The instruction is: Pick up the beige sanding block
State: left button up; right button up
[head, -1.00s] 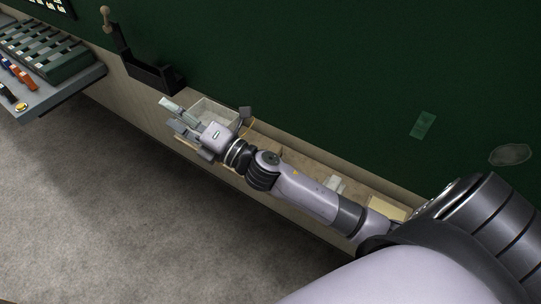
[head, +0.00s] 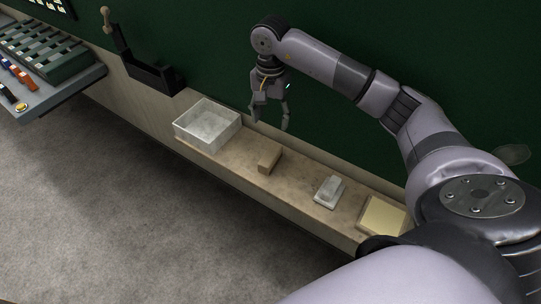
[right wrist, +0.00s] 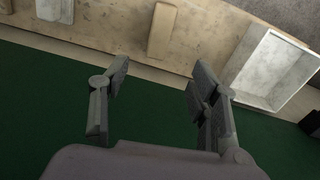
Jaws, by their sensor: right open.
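In the right wrist view the block (right wrist: 162,31) shows at the top, beyond and between the open fingers. My right gripper (head: 270,118) hangs above the back of the ledge near the green wall, fingers down, open and empty. Its two fingers also show in the right wrist view (right wrist: 157,82), apart from the block. My left gripper is not in view.
The grey-white item (head: 329,191) and a pale yellow pad (head: 382,216) lie to the right. The green wall closes off the back.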

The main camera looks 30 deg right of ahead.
aim_at(270, 155)
notch_tip(270, 155, down, 11)
jog(key=b, duration=0.5)
jog(key=shift+a+r, duration=0.1)
jog(key=shift+r, duration=0.05)
jog(key=f+b, duration=0.1)
jog(key=f, duration=0.1)
jog(key=f+b, duration=0.1)
jog(key=f, duration=0.2)
jog(key=shift+s+a+b, duration=0.15)
jog(key=shift+s+b, duration=0.05)
jog(key=shift+b, duration=0.1)
jog(key=shift+f, duration=0.35)
jog(key=shift+c, duration=0.7)
jog(key=c, duration=1.1)
